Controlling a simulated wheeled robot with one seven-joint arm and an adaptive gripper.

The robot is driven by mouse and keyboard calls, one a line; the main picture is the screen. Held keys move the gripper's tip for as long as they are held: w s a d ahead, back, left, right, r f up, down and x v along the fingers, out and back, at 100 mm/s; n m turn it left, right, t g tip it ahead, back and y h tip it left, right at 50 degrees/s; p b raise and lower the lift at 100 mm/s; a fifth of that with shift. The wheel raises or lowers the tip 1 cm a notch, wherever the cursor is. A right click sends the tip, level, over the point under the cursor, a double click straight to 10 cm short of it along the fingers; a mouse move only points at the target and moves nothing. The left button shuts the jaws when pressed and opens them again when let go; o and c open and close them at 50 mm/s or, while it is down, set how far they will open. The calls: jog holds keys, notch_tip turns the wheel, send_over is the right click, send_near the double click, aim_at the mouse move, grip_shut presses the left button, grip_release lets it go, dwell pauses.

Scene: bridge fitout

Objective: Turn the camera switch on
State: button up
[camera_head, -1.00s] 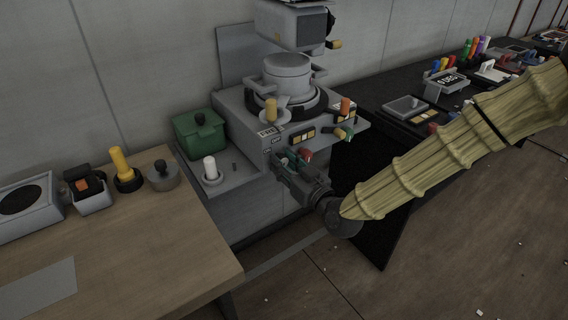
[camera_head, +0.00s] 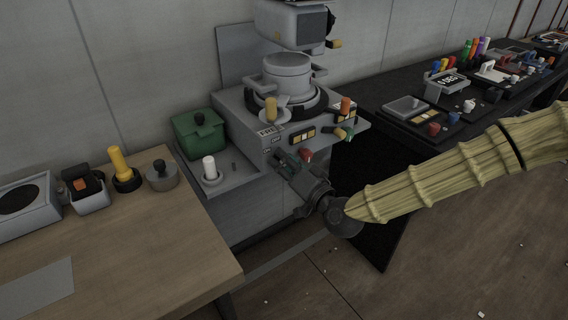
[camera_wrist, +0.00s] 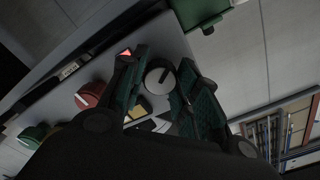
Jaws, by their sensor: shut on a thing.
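The grey console (camera_head: 237,112) stands against the wall, with controls and small labels on its front panel. My gripper (camera_head: 284,162) is at the lower left of that panel in the head view. In the wrist view, a round knob (camera_wrist: 158,80) with a pale face and a dark pointer bar sits between the green-padded fingers of my gripper (camera_wrist: 162,66). The fingers are shut on the knob. In the head view my gripper hides this knob. The panel's labels are too small to read surely, so I cannot tell whether it is the camera switch.
A red knob (camera_wrist: 90,94) and a green knob (camera_wrist: 34,134) sit close by on the panel. A green box (camera_head: 200,138) and a white-topped lever (camera_head: 210,170) stand on the left shelf. A wooden desk (camera_head: 180,245) is at the left.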

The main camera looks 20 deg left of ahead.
jog(key=shift+w+r+m, duration=0.1)
jog(key=shift+w+m, duration=0.05)
jog(key=shift+m, duration=0.25)
jog(key=o, duration=0.9)
jog(key=shift+d, duration=0.1)
jog(key=shift+o, duration=0.6)
jog(key=v, duration=1.2)
